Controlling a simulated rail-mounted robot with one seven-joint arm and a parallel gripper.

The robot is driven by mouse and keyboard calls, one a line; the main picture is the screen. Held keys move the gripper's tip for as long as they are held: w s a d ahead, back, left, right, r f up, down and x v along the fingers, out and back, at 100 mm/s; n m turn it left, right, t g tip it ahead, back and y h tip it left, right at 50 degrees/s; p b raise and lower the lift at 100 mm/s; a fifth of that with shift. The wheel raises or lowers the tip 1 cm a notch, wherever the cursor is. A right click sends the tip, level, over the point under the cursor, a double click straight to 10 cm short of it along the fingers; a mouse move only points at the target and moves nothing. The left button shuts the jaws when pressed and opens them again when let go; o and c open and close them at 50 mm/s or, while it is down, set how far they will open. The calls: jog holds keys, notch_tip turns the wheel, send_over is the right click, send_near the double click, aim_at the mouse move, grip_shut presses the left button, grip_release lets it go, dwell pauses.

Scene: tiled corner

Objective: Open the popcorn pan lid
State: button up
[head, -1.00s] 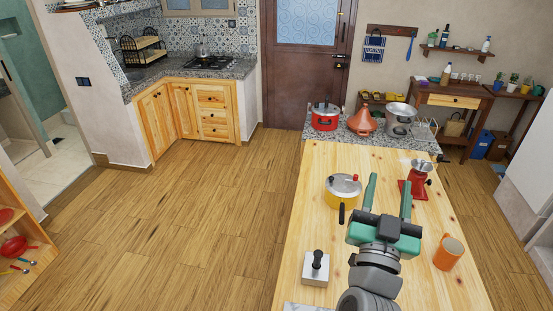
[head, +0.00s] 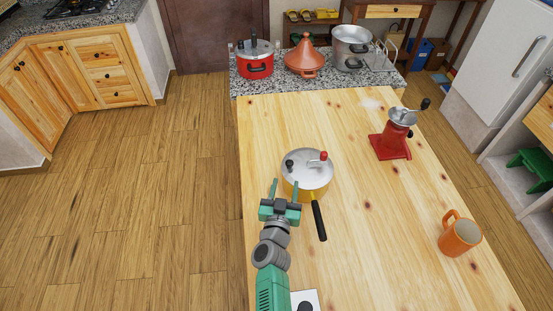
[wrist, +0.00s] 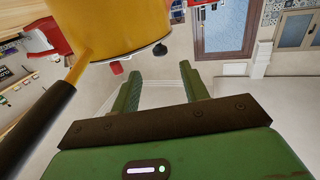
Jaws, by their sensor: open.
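The popcorn pan (head: 293,191) stands on the wooden table, with a yellow body and a black handle (head: 319,220) pointing toward the front. Its silver lid (head: 305,172) is on top, with a black knob (head: 290,163) and a red-knobbed crank (head: 322,157). My gripper (head: 285,182) is open and empty at the pan's front left, its fingers pointing away from me. In the wrist view the pan (wrist: 120,25) fills the upper left, and the fingers (wrist: 158,78) are apart with nothing between them. Whether a finger touches the pan, I cannot tell.
A red grinder (head: 391,143) stands right of the pan, and an orange mug (head: 460,235) at the table's right. A red pot (head: 254,66), a tagine (head: 304,62) and a silver pot (head: 350,50) stand on the granite counter behind. The table's middle right is clear.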

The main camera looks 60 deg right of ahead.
aim_at(289, 166)
jog(key=b+x, duration=0.4)
jog(key=x, duration=0.4)
jog(key=shift+r, duration=0.1)
jog(key=shift+a, duration=0.1)
grip_shut()
